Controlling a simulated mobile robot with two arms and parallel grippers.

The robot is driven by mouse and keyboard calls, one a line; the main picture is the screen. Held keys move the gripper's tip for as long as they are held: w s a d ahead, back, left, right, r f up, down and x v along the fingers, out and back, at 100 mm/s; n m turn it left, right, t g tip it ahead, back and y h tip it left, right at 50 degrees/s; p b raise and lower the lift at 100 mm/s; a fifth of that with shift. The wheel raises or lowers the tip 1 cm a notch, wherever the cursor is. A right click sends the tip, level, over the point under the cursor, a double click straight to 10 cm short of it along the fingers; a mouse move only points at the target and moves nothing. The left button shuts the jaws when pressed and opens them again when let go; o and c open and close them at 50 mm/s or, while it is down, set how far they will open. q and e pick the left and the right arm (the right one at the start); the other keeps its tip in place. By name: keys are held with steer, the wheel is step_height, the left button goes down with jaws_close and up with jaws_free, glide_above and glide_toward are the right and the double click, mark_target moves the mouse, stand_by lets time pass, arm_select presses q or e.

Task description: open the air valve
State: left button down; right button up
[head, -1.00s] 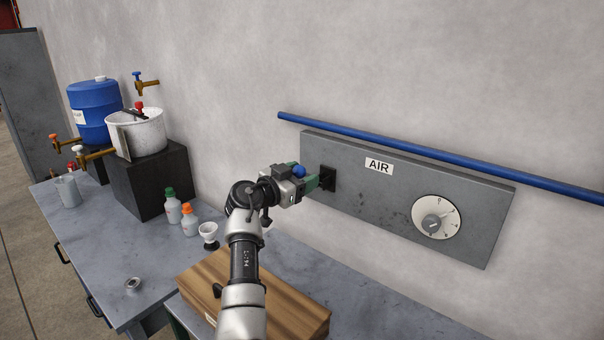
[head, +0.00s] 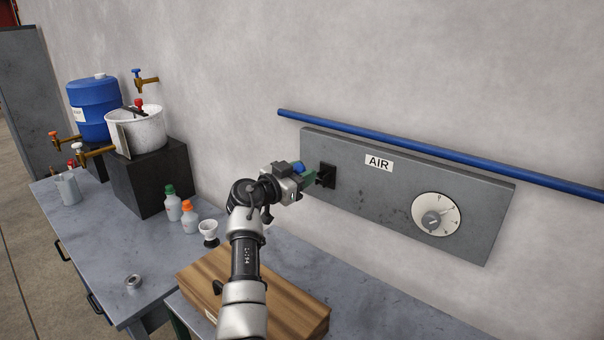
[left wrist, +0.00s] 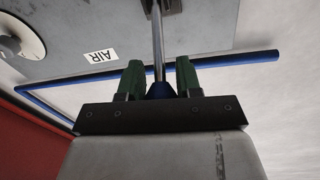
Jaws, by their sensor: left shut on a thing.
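The air valve's black body (head: 328,172) sits at the left end of the grey wall panel (head: 380,203), beside the AIR label (head: 379,163). My left gripper (head: 309,179) is at the valve, its green fingers close to the black body. In the left wrist view a metal lever (left wrist: 158,48) runs between the two green fingers, with a blue end (left wrist: 160,91) near the palm. The left gripper is shut on this lever. Fingers and gripper body hide part of the lever in the head view. My right gripper is not in view.
A round dial (head: 436,214) is on the panel's right, and a blue pipe (head: 430,152) runs above. A white pot (head: 140,132) and blue barrel (head: 93,105) stand left.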

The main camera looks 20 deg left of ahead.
arm_select(q)
steer(key=shift+s+a+f+t+b, duration=0.15)
steer(key=shift+f+t+b, duration=0.2)
steer(key=shift+f, duration=0.2)
steer(key=shift+s+a+f+m+t+h+b, duration=0.15)
steer(key=shift+f+t+h+b, duration=0.25)
steer(key=shift+f, duration=0.45)
steer(key=shift+s+d+f+m+t+h+b, duration=0.1)
steer(key=shift+s+f+t+h+b, duration=0.25)
steer(key=shift+f, duration=0.5)
steer(key=shift+s+a+f+m+t+h+b, duration=0.1)
steer(key=shift+f+t+h+b, duration=0.15)
steer(key=shift+f+t+b, duration=0.45)
steer(key=shift+f, duration=0.2)
